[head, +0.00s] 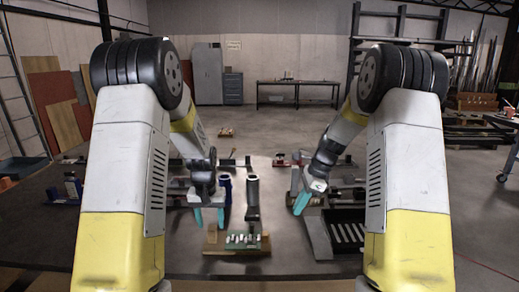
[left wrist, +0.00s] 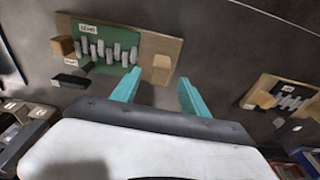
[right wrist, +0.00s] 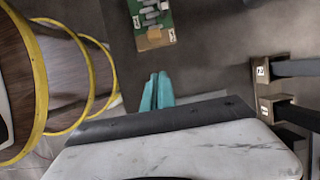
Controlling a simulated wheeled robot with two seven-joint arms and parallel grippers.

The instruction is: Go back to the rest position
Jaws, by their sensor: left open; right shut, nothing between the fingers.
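My left gripper (head: 209,217) hangs above the table at left of centre, with teal fingers. In the left wrist view its fingers (left wrist: 157,92) stand apart with nothing between them. My right gripper (head: 300,201) is above the table at right of centre. In the right wrist view its teal fingers (right wrist: 157,92) lie together, holding nothing. Both grippers are clear of the objects around them.
A green board with grey cylinders (head: 240,241) lies on the dark table (head: 190,258) between the grippers; it also shows in the left wrist view (left wrist: 90,40). A slotted dark rack (head: 345,232) is at right.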

